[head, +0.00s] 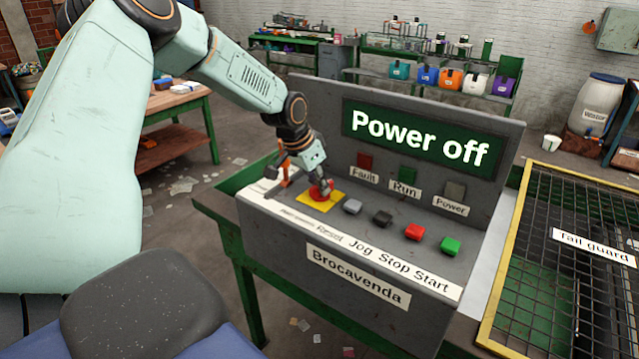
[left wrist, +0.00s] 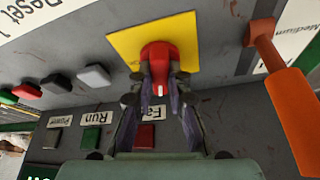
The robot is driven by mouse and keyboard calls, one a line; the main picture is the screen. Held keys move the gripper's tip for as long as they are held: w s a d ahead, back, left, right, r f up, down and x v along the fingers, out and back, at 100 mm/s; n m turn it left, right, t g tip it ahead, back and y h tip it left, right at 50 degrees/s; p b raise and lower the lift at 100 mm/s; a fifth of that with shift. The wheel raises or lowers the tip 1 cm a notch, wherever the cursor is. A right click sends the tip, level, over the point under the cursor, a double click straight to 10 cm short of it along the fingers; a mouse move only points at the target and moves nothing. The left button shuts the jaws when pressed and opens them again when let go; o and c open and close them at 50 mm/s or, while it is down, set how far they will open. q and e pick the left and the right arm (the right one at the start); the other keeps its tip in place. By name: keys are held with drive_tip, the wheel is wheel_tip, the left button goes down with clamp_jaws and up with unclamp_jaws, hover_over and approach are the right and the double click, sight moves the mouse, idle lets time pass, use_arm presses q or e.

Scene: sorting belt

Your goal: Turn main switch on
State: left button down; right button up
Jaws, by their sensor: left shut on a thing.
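The red switch knob (head: 321,192) sits on a yellow plate (head: 310,204) at the left end of the console's button row. My left gripper (head: 318,178) comes down on it from above. In the left wrist view, the fingers (left wrist: 160,88) close around the red knob (left wrist: 157,55) in front of the yellow plate (left wrist: 125,45). A white mark shows on the knob between the fingers. The fingers partly hide the knob. The display (head: 420,138) reads "Power off". My right gripper is not in view.
An orange-handled lever (left wrist: 292,110) stands close beside the gripper. Grey, black, red and green (head: 450,245) buttons run along the console (head: 300,240) to the right of the plate. Fault, Run and Power lamps look dark. A mesh guard (head: 570,230) lies at the right.

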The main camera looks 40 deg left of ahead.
use_arm(q)
drive_tip(key=m+b, duration=0.1)
drive_tip(key=m+h+b, duration=0.1)
drive_tip(key=m+b, duration=0.1)
drive_tip(key=m, duration=0.1)
drive_tip(key=shift+a+f+g, duration=0.1)
drive_tip(key=shift+f+g, duration=0.15)
drive_tip(key=shift+g, duration=0.15)
drive_tip(key=shift+m+h+b, duration=0.5)
drive_tip(key=shift+m+b, duration=0.3)
drive_tip(key=shift+m, duration=0.1)
drive_tip(key=shift+a+r+m+g+h+b, duration=0.1)
drive_tip(key=shift+m+g+h+b, duration=0.3)
drive_tip(key=shift+m, duration=0.8)
drive_tip(key=shift+r+m+g+b, duration=0.1)
drive_tip(key=shift+m+g+b, duration=0.3)
drive_tip(key=shift+m, duration=0.5)
drive_tip(key=shift+w+m, duration=0.1)
drive_tip(key=shift+m, duration=0.2)
drive_tip(key=c, duration=1.3)
unclamp_jaws()
drive_tip(key=shift+a, duration=0.15)
drive_tip(key=shift+r, duration=0.1)
